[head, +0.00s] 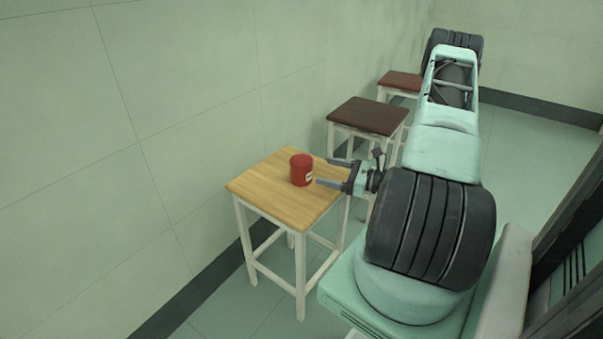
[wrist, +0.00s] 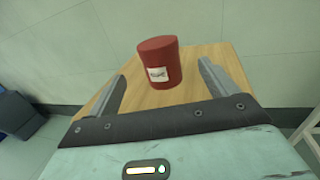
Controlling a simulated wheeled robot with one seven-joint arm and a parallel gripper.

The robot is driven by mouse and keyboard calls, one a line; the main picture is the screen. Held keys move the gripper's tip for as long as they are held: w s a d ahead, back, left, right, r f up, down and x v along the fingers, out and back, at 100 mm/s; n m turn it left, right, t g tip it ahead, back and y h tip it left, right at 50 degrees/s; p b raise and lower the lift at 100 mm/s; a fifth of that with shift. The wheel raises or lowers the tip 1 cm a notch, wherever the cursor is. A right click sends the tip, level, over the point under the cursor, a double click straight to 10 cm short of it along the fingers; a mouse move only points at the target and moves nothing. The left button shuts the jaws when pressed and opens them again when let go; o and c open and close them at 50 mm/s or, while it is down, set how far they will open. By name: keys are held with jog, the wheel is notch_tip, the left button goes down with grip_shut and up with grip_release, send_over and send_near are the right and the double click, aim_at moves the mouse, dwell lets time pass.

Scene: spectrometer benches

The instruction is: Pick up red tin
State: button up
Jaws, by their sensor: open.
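The red tin (head: 301,170) stands upright on the light wooden top of the nearest stool (head: 262,192). In the wrist view the red tin (wrist: 160,60) shows a white label and lies ahead of and between the finger lines, beyond the fingertips. My gripper (head: 331,172) is open, level with the stool top's right side, its fingers pointing left towards the tin. In the wrist view my gripper (wrist: 163,78) has a finger on each side with the tin apart from both. Nothing is between the fingers and the tin.
Two more stools with dark red-brown tops, a middle one (head: 367,116) and a farther one (head: 401,81), stand in a row along the pale green wall (head: 190,90) behind. The rest of the wooden top is bare. A dark object (wrist: 22,112) stands at the wrist view's left.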

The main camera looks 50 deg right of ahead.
aim_at(302, 166)
jog(key=b+x, duration=0.1)
jog(key=x, duration=0.8)
jog(key=shift+f, duration=0.15)
jog(key=c, duration=1.1)
